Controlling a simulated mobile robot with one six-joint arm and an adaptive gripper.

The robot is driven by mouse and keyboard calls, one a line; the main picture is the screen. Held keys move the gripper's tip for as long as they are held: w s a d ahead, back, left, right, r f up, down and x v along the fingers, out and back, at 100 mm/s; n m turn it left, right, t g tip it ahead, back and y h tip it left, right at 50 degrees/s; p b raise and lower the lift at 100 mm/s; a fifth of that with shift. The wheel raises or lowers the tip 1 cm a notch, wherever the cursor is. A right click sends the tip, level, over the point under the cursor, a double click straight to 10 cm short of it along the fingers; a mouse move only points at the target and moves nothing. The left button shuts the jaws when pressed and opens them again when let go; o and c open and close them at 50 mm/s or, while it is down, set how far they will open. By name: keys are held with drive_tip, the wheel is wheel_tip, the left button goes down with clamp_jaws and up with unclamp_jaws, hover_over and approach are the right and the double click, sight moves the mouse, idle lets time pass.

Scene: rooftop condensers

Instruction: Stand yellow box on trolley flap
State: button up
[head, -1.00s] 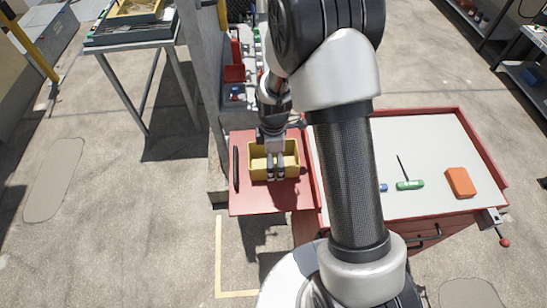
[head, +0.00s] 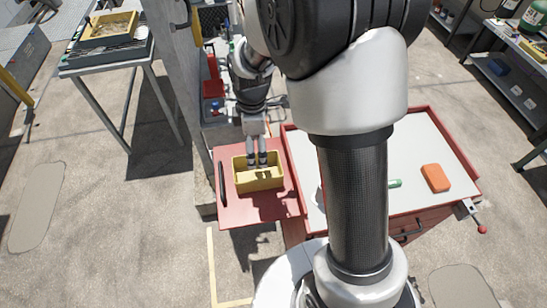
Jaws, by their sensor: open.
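The yellow box (head: 259,185) is an open-topped bin. It sits upright on the red trolley flap (head: 240,212), the panel off the left side of the trolley (head: 308,180). My gripper (head: 258,165) points down at the box with its two fingers apart. The fingertips appear in front of the box's inside, and I cannot tell whether they are in it or above it. The far part of the box is partly hidden behind the fingers.
A dark bar (head: 222,184) lies along the flap's left side. A grey post (head: 178,90) stands behind the flap. Another yellow tray (head: 108,28) is on a table at the back left.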

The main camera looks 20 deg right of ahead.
drive_tip(key=s+r+m+t, duration=0.2)
drive_tip(key=s+r+m, duration=0.65)
drive_tip(key=r, duration=0.65)
drive_tip(key=s+r+m+t, duration=0.1)
drive_tip(key=s+m, duration=0.2)
drive_tip(key=s, duration=0.3)
drive_tip(key=s+r+m+t, duration=0.1)
drive_tip(key=s+r+m, duration=0.1)
drive_tip(key=s, duration=0.5)
drive_tip(key=shift+r+m, duration=0.3)
drive_tip(key=shift+m, duration=0.35)
drive_tip(key=shift+f+b, duration=0.4)
